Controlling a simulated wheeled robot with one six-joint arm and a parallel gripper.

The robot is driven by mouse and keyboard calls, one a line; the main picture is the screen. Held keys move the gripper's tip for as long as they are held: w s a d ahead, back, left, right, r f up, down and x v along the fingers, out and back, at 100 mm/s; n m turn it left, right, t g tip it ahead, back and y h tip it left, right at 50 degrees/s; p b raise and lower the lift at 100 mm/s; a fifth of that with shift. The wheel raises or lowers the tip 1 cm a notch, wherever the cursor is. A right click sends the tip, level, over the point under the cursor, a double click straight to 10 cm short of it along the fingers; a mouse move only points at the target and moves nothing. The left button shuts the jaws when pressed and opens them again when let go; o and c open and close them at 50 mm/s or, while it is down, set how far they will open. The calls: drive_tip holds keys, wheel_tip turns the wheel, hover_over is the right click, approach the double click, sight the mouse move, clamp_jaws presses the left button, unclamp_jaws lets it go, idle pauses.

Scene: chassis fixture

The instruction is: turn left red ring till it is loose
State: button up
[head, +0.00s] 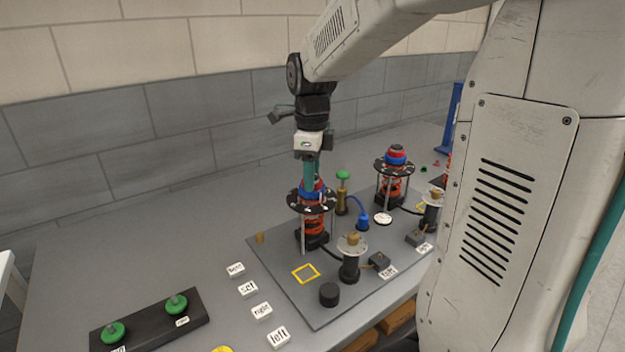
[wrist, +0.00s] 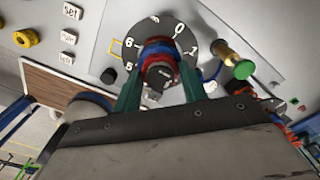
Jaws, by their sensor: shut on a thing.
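The left fixture has a black numbered dial (head: 293,203) on posts over an orange-red coil (head: 312,225), with a blue ring (head: 301,195) and a red ring (head: 318,184) on top. My gripper (head: 311,180) points straight down over this dial, its green fingers around the red ring. The fingers partly hide the red ring. Its thread cannot be seen.
A second fixture with a red and blue top (head: 396,155) stands to the right. A brass post with a green knob (head: 343,176) is close beside the left dial. A black cylinder (head: 329,294) and a brass-topped post (head: 350,262) stand in front. Label blocks (head: 262,310) lie left.

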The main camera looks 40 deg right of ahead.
drive_tip(key=n, duration=0.7)
drive_tip(key=shift+n, duration=0.4)
drive_tip(key=n, duration=0.7)
drive_tip(key=shift+n, duration=0.4)
drive_tip(key=o, duration=0.7)
drive_tip(key=shift+r, duration=0.15)
